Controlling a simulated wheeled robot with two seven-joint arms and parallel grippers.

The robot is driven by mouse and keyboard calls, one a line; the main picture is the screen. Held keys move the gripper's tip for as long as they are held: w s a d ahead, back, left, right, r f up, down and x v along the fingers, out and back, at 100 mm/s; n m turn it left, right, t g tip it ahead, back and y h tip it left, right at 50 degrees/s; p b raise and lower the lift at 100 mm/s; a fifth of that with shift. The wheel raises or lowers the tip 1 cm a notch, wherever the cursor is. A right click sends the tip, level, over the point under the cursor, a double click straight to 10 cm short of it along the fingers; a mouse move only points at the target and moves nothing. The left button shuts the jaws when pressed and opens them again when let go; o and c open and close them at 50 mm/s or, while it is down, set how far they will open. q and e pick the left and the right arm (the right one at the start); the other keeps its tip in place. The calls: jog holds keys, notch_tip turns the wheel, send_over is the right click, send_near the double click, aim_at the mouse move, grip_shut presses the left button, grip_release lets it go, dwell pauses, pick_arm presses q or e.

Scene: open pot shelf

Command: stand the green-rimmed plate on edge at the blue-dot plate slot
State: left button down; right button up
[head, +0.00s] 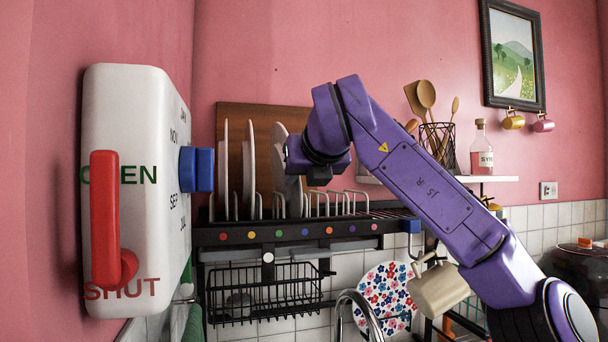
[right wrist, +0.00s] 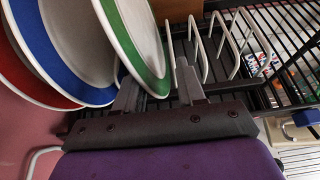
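The green-rimmed plate (right wrist: 150,55) stands tilted on edge in the right wrist view. The fingers of my right gripper (right wrist: 158,88) are on either side of its lower rim; whether they press on it is unclear. In the head view the plate (head: 290,182) leans in the dish rack (head: 213,237), partly hidden by my right wrist. My right gripper's fingertips are hard to see there. The blue dot (head: 305,232) is on the rack's front strip, just right of below the plate. White wire slots rise above the strip. My left gripper is not in view.
Blue-rimmed (right wrist: 75,50) and red-rimmed plates (right wrist: 20,75) stand left of the green one. Empty wire dividers (head: 340,204) are to the right. A white box with a red lever (head: 104,215) juts out at left. A cream mug (head: 437,289) hangs below my right arm.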

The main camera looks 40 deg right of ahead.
jog(key=b+v, duration=0.2)
jog(key=v, duration=0.8)
jog(key=shift+s, duration=0.25)
jog(key=shift+a+r, duration=0.1)
jog(key=shift+r, duration=0.05)
